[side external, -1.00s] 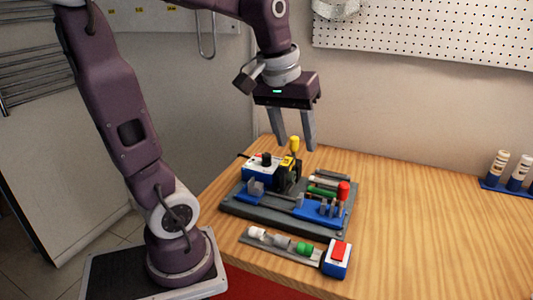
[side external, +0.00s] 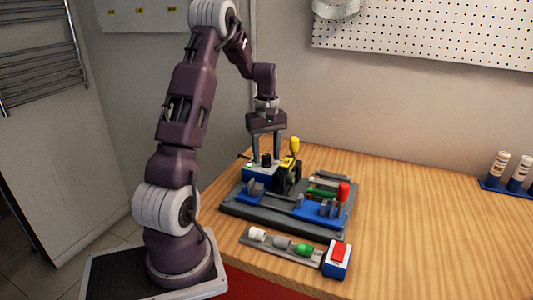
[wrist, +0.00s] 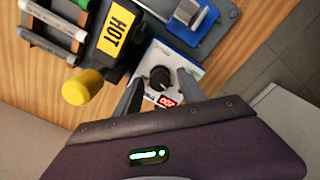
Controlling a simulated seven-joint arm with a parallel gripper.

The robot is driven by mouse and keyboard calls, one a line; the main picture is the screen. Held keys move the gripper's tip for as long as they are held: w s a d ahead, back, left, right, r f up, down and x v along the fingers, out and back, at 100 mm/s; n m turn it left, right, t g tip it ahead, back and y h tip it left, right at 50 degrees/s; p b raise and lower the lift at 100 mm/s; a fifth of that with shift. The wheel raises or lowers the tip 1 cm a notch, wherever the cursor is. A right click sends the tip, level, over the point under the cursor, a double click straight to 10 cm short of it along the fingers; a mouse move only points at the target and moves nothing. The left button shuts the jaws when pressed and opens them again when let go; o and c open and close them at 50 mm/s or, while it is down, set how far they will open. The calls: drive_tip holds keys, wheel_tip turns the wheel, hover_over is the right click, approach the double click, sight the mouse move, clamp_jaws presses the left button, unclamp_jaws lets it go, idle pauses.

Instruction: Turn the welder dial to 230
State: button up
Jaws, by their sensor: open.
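The welder is a small blue and white box (side external: 259,174) at the back left of the grey base board. Its round black dial (wrist: 160,78) sits on the white top face in the wrist view. A small red display (wrist: 165,102) shows beside the dial, too small and tilted to read surely. My gripper (side external: 266,157) points straight down over the welder. In the wrist view its two fingers (wrist: 161,83) are open, one on each side of the dial with a gap. Whether the fingertips reach down to the dial's height is unclear.
A black block with a yellow HOT label (wrist: 118,30) and a yellow-knobbed lever (side external: 295,144) stands close beside the welder. A blue fixture with a red handle (side external: 343,191) is to the right. Fittings and a red-topped switch box (side external: 338,258) lie in front.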

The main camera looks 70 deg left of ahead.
clamp_jaws()
drive_tip(key=shift+m, duration=0.3)
drive_tip(key=m, duration=0.3)
drive_tip(key=shift+m, duration=2.1)
unclamp_jaws()
